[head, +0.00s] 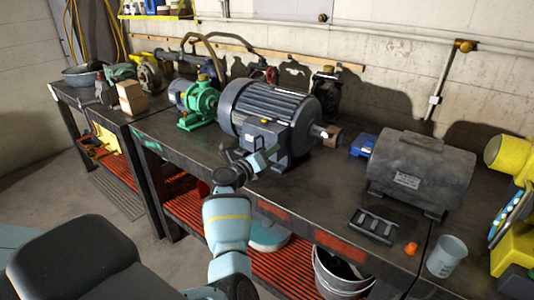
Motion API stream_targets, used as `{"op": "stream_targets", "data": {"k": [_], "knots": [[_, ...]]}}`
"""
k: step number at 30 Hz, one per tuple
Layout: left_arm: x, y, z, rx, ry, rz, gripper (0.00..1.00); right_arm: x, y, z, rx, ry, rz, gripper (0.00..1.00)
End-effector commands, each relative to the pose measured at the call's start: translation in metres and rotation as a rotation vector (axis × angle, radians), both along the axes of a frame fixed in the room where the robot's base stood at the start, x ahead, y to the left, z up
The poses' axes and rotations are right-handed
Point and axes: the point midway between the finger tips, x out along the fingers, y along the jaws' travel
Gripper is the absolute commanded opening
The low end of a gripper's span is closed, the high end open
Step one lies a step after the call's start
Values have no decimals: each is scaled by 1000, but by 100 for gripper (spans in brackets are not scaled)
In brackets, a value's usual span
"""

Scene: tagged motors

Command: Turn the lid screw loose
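A large dark grey ribbed motor (270,104) stands on the workbench in the middle of the head view. A box with a lid (252,133) sits on its near side, with a small orange-yellow mark on top. I cannot make out the lid screw at this size. My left gripper (264,156) is at the near side of this box, just below its lid. It overlaps the box in the picture, and I cannot tell whether it touches. Its fingers are too small and partly hidden to show whether they are open. My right gripper is not in view.
A green pump (199,103) stands left of the motor. Some bench top before the motors is clear.

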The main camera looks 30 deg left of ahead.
Motion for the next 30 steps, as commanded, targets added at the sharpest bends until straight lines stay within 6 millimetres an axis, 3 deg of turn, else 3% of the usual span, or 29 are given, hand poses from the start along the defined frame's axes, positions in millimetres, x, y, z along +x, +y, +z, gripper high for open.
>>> {"op": "stream_targets", "data": {"k": [8,22,30], "knots": [[-5,1,-3,0,4,0,41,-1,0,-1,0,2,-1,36],[-62,5,-3,1,3,2,41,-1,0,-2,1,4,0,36],[-77,6,-1,-1,2,0,41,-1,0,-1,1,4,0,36]]}}
